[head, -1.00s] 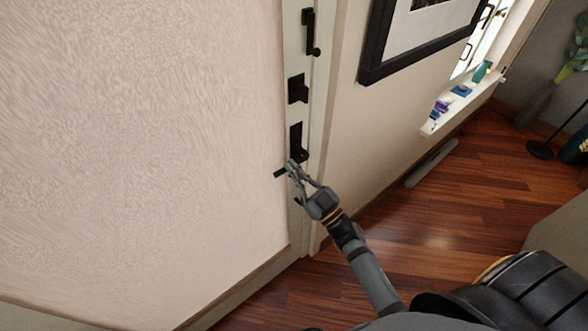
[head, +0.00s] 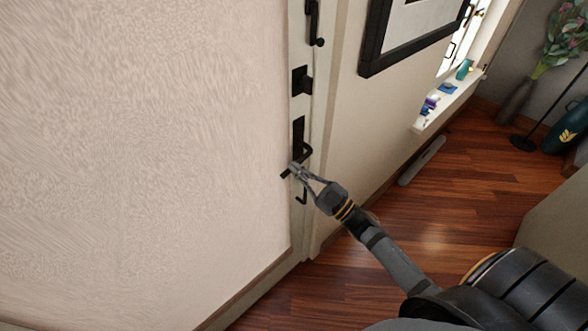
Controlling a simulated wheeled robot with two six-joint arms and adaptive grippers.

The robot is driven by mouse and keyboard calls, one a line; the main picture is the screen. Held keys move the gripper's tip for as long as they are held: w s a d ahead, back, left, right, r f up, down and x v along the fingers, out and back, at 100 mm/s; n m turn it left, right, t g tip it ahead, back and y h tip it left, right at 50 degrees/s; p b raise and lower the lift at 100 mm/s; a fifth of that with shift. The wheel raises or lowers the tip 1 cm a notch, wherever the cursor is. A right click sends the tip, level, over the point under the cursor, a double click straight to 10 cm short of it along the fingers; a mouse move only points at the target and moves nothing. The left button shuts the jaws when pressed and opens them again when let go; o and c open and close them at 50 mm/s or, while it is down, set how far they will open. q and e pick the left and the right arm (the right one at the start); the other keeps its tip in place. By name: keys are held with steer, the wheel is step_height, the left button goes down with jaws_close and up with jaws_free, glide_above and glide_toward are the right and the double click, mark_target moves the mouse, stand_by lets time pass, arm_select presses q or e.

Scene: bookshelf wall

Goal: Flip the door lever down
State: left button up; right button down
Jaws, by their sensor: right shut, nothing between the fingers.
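The black door lever (head: 305,150) comes out of a tall dark plate on a narrow pale door strip (head: 303,105), in the middle of the head view. Its handle bends toward the lower left, and a dark end shows just left of my fingertips. My right gripper (head: 294,169) is shut with nothing between its fingers. Its tips overlap the lower part of the lever in the picture; whether they touch it I cannot tell. The tips hide part of the handle. My left gripper is out of view.
A square black fitting (head: 301,80) and a black pull handle (head: 314,25) sit above the lever. A pale textured surface (head: 140,130) fills the left. A framed picture (head: 410,35) hangs to the right.

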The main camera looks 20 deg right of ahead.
steer(key=shift+w+d+f+n+g+y+b, duration=0.1)
steer(key=shift+d+f+n+g+y+b, duration=0.3)
steer(key=shift+n, duration=0.65)
steer(key=shift+w+d+f+n+g+y+b, duration=0.1)
steer(key=shift+f+n+g, duration=0.45)
steer(key=shift+n, duration=0.45)
steer(key=shift+d+f+n+g+y+b, duration=0.2)
steer(key=shift+f+n+g, duration=0.3)
steer(key=shift+n, duration=0.55)
steer(key=shift+f, duration=0.1)
